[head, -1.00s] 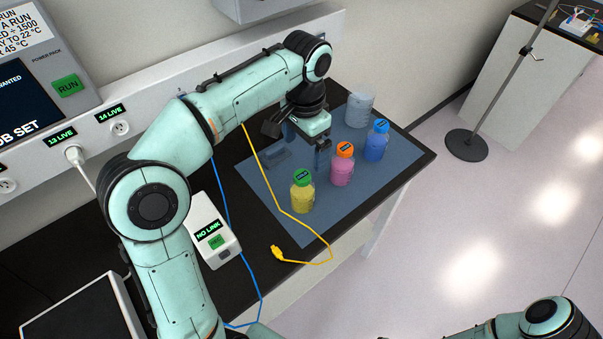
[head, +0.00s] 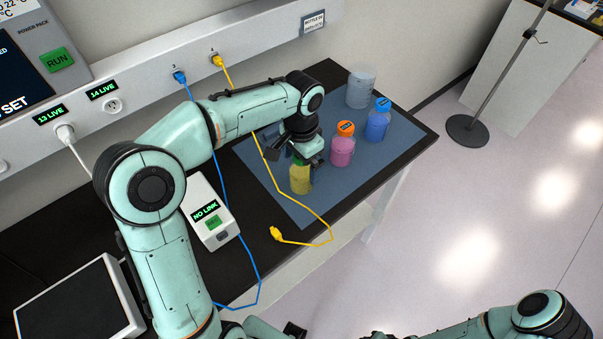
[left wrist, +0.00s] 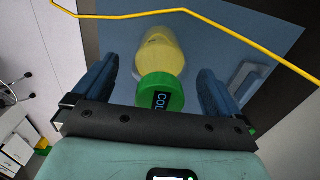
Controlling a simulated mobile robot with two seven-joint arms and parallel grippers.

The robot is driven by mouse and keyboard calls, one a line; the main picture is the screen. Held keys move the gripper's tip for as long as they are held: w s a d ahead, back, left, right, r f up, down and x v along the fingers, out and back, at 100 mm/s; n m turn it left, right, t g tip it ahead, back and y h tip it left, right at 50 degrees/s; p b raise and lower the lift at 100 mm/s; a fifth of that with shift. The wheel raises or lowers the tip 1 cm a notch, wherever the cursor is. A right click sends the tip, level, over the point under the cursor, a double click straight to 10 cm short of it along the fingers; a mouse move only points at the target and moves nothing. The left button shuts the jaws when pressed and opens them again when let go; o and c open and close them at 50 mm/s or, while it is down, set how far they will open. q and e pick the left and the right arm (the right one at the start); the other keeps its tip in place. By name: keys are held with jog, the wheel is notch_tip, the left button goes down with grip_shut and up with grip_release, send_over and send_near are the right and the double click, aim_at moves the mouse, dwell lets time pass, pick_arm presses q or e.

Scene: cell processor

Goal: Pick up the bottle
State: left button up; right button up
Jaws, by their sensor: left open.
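A yellow bottle (head: 301,181) with a green cap stands on the blue mat (head: 265,182), nearest the mat's front left. A pink bottle (head: 341,153) with an orange cap and a blue bottle (head: 377,124) stand farther right. My left gripper (head: 303,160) is over the yellow bottle and partly hides its cap. In the left wrist view, the open fingers (left wrist: 157,85) lie on either side of the green cap (left wrist: 160,94), with gaps at both sides. The yellow body (left wrist: 160,52) shows beyond the cap. My right gripper is out of view; only part of its arm shows.
A translucent grey container (head: 361,90) stands at the mat's back. A yellow cable (head: 300,207) runs over the mat beside the yellow bottle, its plug (head: 277,233) near the table's front edge. A blue cable (head: 240,250) and a NO LINK box (head: 209,214) lie left.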

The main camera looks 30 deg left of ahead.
pick_arm(q)
jog(key=shift+f, duration=0.35)
jog(key=shift+w, duration=0.1)
jog(key=c, duration=1.3)
jog(key=shift+c, duration=0.2)
jog(key=shift+r, duration=0.15)
notch_tip(320, 180, up, 20)
jog(key=p, duration=0.4)
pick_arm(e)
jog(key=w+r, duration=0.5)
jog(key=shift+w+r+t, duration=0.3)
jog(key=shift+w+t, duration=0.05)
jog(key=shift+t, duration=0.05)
